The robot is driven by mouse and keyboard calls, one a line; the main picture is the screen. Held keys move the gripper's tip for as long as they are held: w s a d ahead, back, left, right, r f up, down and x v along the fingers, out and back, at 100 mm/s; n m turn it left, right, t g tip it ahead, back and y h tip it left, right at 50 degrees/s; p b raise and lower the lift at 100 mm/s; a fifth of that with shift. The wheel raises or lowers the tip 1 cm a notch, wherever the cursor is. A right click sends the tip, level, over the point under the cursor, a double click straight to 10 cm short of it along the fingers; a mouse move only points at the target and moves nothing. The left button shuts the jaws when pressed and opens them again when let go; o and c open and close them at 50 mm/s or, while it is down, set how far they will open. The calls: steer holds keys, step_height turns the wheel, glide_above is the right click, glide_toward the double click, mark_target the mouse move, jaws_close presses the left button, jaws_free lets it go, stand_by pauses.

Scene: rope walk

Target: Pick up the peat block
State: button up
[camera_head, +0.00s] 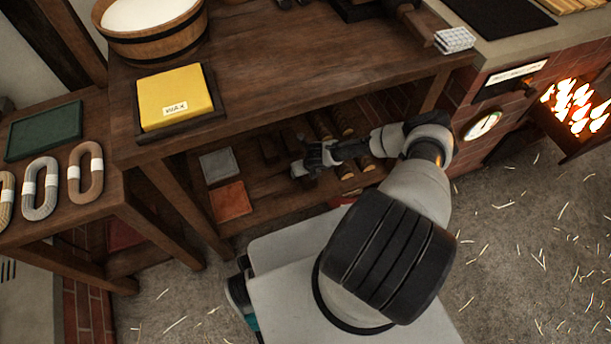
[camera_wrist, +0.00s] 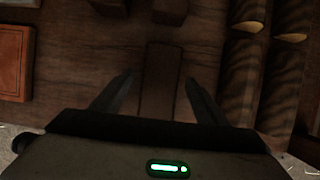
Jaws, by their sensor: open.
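My gripper (camera_head: 298,168) reaches into the lower shelf under the bench, its fingers pointing down at the shelf boards. In the wrist view my gripper (camera_wrist: 158,79) is open, with one finger on each side of a dark brown oblong block, which looks like a peat block (camera_wrist: 160,95). The block lies lengthwise between the fingers, with a gap on both sides; its near end is hidden by the gripper body. In the head view this block is hidden by the gripper. Two similar dark blocks lie beyond it, one of them at the top of the wrist view (camera_wrist: 170,10).
Split logs (camera_wrist: 245,70) lie close on the right. A reddish-brown slab (camera_head: 231,201) and a grey slab (camera_head: 218,165) lie to the left. The bench top (camera_head: 290,50) overhangs the shelf. A burning firebox (camera_head: 580,108) is at far right.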

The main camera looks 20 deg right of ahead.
steer(key=shift+w+f, duration=0.3)
steer(key=shift+f, duration=0.3)
steer(key=c, duration=1.2)
